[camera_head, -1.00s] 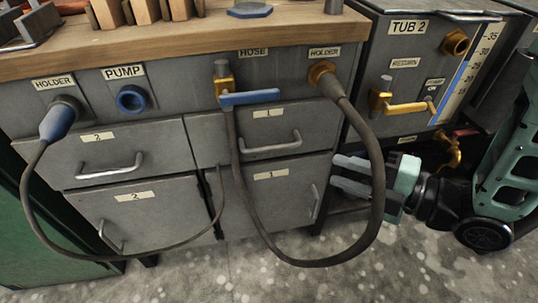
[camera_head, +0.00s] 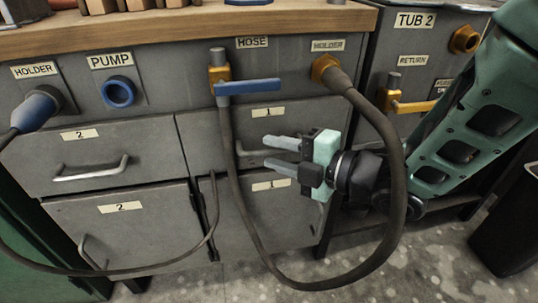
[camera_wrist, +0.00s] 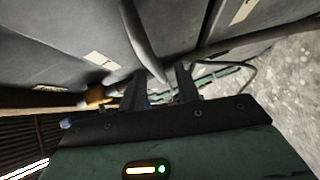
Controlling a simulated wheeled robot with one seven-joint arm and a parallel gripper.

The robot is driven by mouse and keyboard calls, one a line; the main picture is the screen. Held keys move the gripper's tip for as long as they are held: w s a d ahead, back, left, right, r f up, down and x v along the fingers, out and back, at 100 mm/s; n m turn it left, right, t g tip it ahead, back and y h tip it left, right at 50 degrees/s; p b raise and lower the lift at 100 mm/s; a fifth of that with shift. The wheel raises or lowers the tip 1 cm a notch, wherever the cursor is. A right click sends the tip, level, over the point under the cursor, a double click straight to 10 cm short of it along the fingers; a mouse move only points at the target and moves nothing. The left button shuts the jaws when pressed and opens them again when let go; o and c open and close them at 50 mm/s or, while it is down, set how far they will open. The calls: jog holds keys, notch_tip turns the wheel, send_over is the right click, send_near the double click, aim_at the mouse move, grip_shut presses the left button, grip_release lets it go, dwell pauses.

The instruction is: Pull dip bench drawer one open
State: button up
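Dip bench drawer one (camera_head: 300,117) is the upper right grey drawer with a "1" label, and its face looks flush with the bench. Its bar handle (camera_head: 247,153) is partly hidden behind my fingers and the hose. My gripper (camera_head: 267,152) is open, its two grey fingers pointing left in front of the handle, one above the other. I cannot tell whether the handle is between the fingers. In the wrist view, my gripper (camera_wrist: 160,88) shows its two dark fingers apart, with a dark curved bar or hose (camera_wrist: 143,40) ending near them.
A dark hose (camera_head: 232,180) hangs from the blue-levered valve (camera_head: 247,87) across drawer one and loops up to the right holder (camera_head: 325,70), around my gripper and wrist. Cupboard one (camera_head: 285,215) is below, and drawer two (camera_head: 110,155) is left. Tub 2 (camera_head: 412,45) stands at the right.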

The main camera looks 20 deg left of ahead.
jog(key=shift+x, duration=1.1)
grip_shut()
jog(key=shift+d, duration=0.1)
